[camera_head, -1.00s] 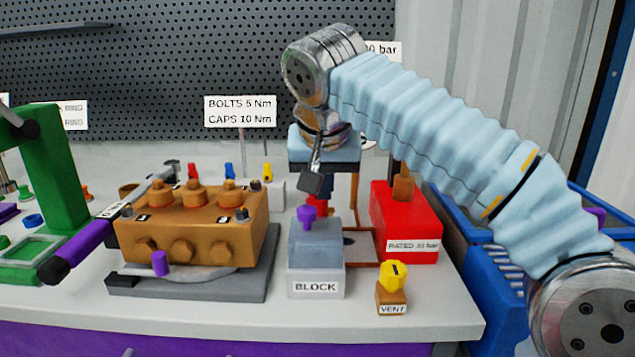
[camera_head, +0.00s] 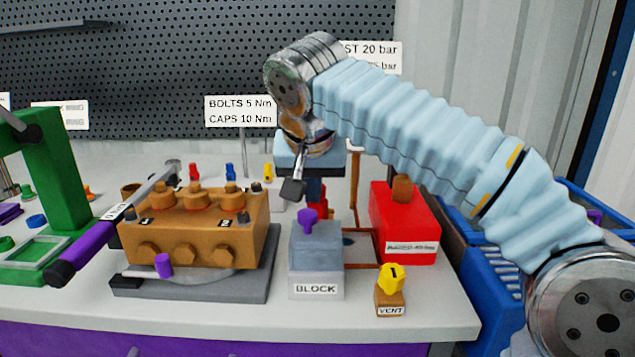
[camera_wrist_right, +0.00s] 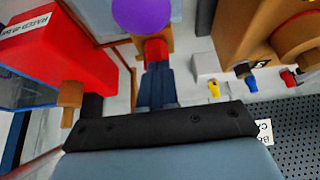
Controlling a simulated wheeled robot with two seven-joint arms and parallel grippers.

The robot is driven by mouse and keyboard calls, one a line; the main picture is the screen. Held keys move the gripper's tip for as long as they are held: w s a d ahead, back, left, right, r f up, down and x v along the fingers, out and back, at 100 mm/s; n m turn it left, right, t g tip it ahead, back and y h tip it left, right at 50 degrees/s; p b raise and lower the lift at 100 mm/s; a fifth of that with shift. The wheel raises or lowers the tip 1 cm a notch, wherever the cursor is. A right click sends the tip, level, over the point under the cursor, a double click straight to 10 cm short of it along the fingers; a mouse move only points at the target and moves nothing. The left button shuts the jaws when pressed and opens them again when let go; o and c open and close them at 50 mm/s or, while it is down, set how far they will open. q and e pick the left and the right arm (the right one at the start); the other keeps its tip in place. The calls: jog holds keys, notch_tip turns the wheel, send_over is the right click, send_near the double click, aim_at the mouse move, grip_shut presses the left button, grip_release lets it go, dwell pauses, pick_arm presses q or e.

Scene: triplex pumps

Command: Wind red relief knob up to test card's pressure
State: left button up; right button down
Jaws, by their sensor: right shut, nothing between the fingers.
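My right gripper (camera_head: 314,198) points down behind the grey block (camera_head: 316,260). In the right wrist view its dark blue fingers (camera_wrist_right: 157,70) are together with nothing seen between them. A red piece (camera_wrist_right: 156,50), apparently the relief knob, shows right at the fingertips against a brown body (camera_wrist_right: 168,25). I cannot tell whether they touch. In the head view the block and gripper mostly hide this spot. The test card (camera_head: 371,57) stands at the back, partly covered by my arm; "ST 20 bar" is readable. My left gripper is not in view.
The block's purple knob (camera_head: 307,219) stands close in front of the gripper. A red box (camera_head: 406,225) is to the right, a yellow vent knob (camera_head: 391,278) in front. The brown pump (camera_head: 190,228) and a purple-handled wrench (camera_head: 85,251) are left. A blue crate (camera_head: 495,260) stands beyond the table's right edge.

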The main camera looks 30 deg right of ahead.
notch_tip(320, 180, up, 6)
jog(key=shift+s+a, duration=0.2)
jog(key=shift+a, duration=0.05)
dwell(0.4)
dwell(0.4)
